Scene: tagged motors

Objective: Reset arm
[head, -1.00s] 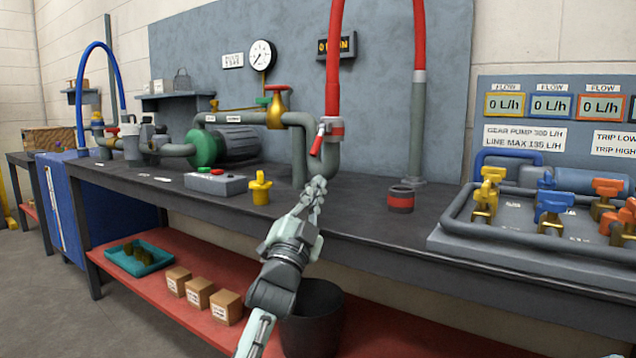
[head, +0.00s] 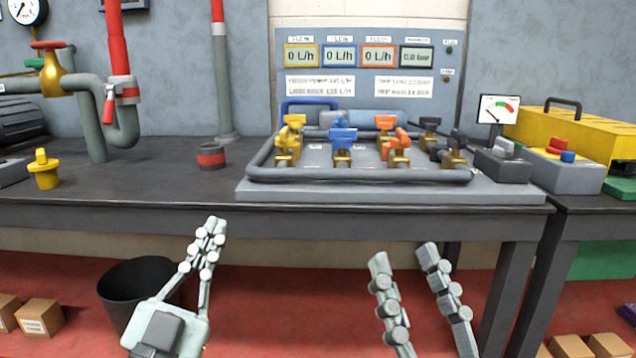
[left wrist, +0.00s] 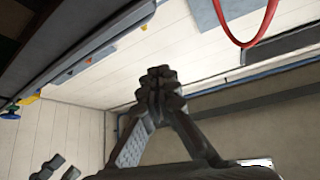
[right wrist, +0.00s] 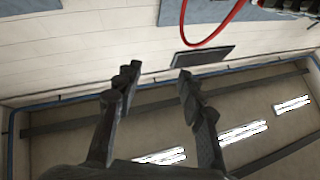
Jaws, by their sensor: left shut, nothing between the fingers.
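My left gripper (head: 211,228) is in front of the bench at the lower left of the head view, pointing up. Its fingertips meet and nothing is between them; the closed fingers also show in the left wrist view (left wrist: 160,78). My right gripper (head: 402,252) is right of it, also in front of the bench. Its two fingers stand apart and empty, as the right wrist view (right wrist: 157,78) also shows. Both grippers are clear of the valve panel (head: 400,188) on the bench. The arms behind the grippers are mostly out of view.
The dark bench (head: 170,205) runs across behind the grippers. On it are a red-banded cup (head: 211,156), a yellow plug (head: 43,172) and a grey button box (head: 565,175).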

